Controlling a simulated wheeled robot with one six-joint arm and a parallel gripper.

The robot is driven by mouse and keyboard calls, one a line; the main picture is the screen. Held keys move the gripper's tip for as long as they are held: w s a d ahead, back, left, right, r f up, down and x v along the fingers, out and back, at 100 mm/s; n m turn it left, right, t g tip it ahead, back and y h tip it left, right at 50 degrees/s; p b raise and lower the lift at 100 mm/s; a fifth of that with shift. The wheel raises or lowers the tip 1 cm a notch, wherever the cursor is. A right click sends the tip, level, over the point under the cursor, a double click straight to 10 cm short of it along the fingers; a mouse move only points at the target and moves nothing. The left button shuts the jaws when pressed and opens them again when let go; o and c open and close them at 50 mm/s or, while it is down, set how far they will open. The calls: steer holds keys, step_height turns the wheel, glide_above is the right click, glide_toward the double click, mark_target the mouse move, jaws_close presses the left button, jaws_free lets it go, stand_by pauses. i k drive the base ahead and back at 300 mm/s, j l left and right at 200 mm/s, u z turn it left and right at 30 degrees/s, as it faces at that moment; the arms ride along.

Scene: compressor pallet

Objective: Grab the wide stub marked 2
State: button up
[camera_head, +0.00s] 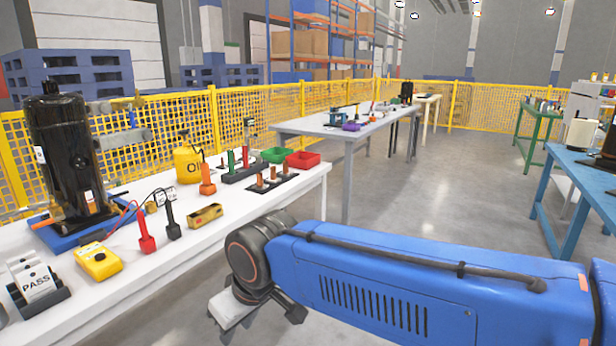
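A dark rack (290,181) near the right end of the white table carries several short copper-coloured stubs (272,173). They are too small for me to read any number or compare widths, so I cannot tell which is the wide stub marked 2. My blue arm reaches in from the right, and its wrist bends down in front of the table. My gripper (238,312) is low, in front of the table's front edge and apart from the rack. It shows only in part, so its fingers cannot be judged open or shut.

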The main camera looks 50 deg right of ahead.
mark_target(273, 179)
steer(key=i+l+z, duration=0.2)
steer(key=l, duration=0.2)
steer(key=l+z, duration=0.15)
steer(key=l, duration=0.25)
steer(key=i+l+z, duration=0.2)
steer(key=l, duration=0.2)
steer(key=i+l+z, duration=0.2)
steer(key=l, duration=0.15)
steer(key=k, duration=0.05)
